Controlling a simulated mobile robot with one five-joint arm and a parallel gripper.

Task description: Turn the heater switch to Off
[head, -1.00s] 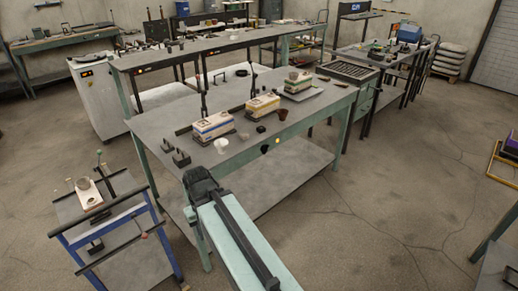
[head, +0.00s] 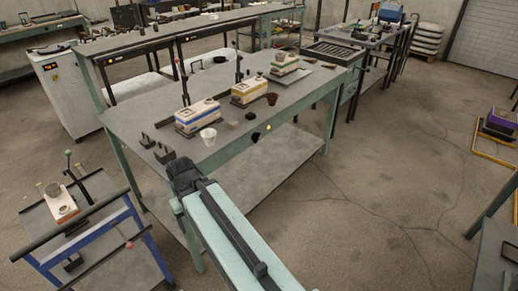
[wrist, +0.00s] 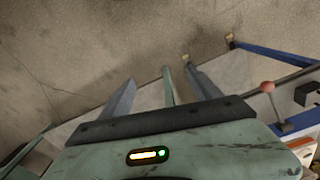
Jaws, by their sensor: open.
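I cannot make out a switch that is clearly the heater's. A white box with a grey cup on it (head: 62,205) stands on the blue-framed cart at the lower left; it may be the heater, but no switch shows on it at this size. My gripper (wrist: 160,76) is open and empty in the wrist view, its two fingers pointing over the floor. In the head view my arm reaches toward the near edge of the long bench, and its fingers cannot be made out.
The long green-legged bench (head: 140,118) holds several boxed devices, a white cup (head: 208,137) and a brown cup (head: 271,98). The cart's blue frame (head: 110,232) is left of my arm. A red-knobbed lever (wrist: 267,87) shows in the wrist view. Open floor (head: 400,180) lies to the right.

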